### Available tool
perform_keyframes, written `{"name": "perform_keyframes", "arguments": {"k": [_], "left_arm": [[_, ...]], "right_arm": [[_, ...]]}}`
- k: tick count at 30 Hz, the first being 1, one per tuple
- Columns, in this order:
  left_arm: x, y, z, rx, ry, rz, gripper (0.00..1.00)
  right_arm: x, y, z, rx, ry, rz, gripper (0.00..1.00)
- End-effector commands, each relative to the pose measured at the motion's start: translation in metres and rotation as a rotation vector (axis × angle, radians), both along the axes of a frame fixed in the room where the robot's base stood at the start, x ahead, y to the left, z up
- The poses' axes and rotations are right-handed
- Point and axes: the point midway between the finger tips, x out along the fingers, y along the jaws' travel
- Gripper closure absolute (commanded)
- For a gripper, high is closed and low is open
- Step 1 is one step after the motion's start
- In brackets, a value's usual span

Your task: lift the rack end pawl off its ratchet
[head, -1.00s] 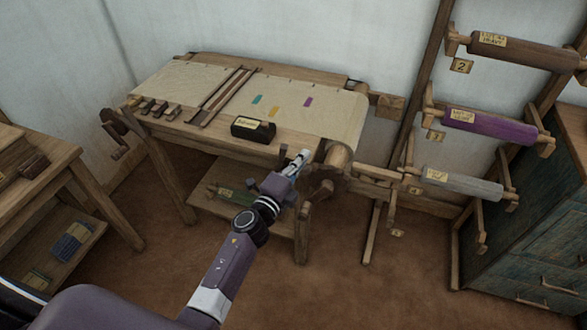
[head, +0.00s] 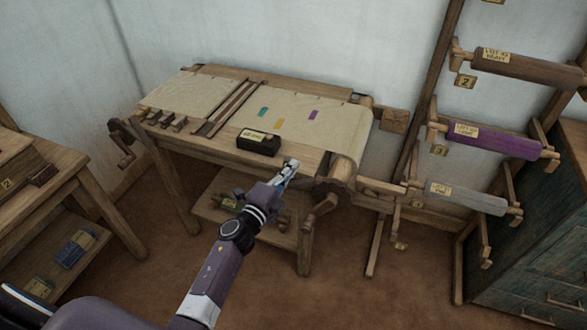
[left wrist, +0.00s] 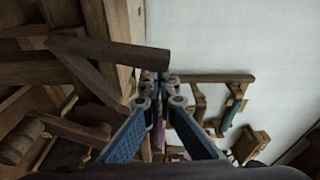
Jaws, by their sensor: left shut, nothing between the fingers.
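The loom (head: 214,152) stands against the wall with cream cloth on top. At its right front end a toothed wooden ratchet wheel (head: 336,192) sits on the cloth roller, with a crank-like wooden handle (head: 322,207) just below. The pawl is too small to make out surely in the head view. My left gripper (head: 291,166) is shut and empty, left of the ratchet, by the loom's front edge. In the left wrist view its blue fingers (left wrist: 160,82) meet near a dark wooden bar (left wrist: 110,52), which may be the pawl; contact is unclear. My right gripper is not in view.
A black labelled box (head: 258,142) sits on the loom's front edge. A rack of labelled rolls, one purple (head: 493,139), stands at the right. A side table (head: 52,178) stands at the left. The brown floor in front is open.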

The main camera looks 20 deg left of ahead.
Motion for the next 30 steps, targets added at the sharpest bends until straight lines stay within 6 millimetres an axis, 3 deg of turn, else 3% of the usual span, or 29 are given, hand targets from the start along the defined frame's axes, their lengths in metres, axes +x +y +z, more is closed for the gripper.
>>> {"name": "perform_keyframes", "arguments": {"k": [14,30], "left_arm": [[0.002,0.047,0.007,-0.362,0.012,0.001,1.0],[0.004,0.098,-0.006,-0.789,0.027,0.0,1.0]], "right_arm": [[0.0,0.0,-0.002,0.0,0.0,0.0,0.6],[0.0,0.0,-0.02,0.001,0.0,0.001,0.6]]}}
